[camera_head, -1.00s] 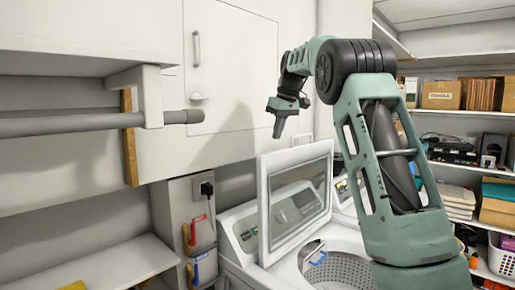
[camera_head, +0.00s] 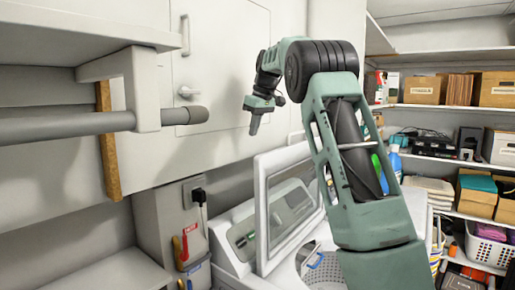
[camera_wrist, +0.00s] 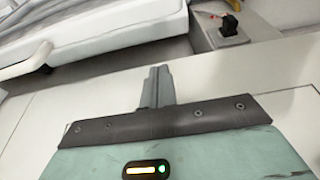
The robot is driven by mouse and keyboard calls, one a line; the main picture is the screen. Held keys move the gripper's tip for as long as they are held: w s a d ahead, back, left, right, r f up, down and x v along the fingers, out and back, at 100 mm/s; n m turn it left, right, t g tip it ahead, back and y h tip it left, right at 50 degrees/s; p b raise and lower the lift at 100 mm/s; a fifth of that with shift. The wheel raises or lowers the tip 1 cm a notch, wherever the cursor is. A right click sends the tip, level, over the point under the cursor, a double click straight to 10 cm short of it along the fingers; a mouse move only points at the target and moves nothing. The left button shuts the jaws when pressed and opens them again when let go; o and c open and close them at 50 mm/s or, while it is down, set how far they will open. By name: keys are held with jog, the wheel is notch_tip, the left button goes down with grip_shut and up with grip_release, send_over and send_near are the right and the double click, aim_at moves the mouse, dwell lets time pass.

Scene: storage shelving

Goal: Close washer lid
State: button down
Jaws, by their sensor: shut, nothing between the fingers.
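The washer (camera_head: 230,236) stands below my arm in the head view. Its lid (camera_head: 262,215) is raised nearly upright, a white frame with a clear window. The perforated drum (camera_head: 325,270) shows through the open top, partly hidden by my arm. My gripper (camera_head: 254,127) is above the lid, a little left of its top edge, pointing down and apart from it. It is shut and empty. In the wrist view the shut fingers (camera_wrist: 158,82) point up the picture, and a white panelled edge, perhaps part of the washer, crosses the top left.
A horizontal rod (camera_head: 90,122) on a bracket juts out at the left. A wall cabinet door (camera_head: 220,60) is behind my gripper. An outlet box (camera_head: 170,220) with hanging tools is left of the washer. Shelves with cardboard boxes (camera_head: 425,90) and a white basket (camera_head: 487,248) fill the right.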

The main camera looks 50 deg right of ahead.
notch_tip(320, 180, down, 7)
jog(key=s+p, duration=0.2)
jog(key=p, duration=0.1)
jog(key=shift+r, duration=0.15)
jog(key=shift+d, duration=0.1)
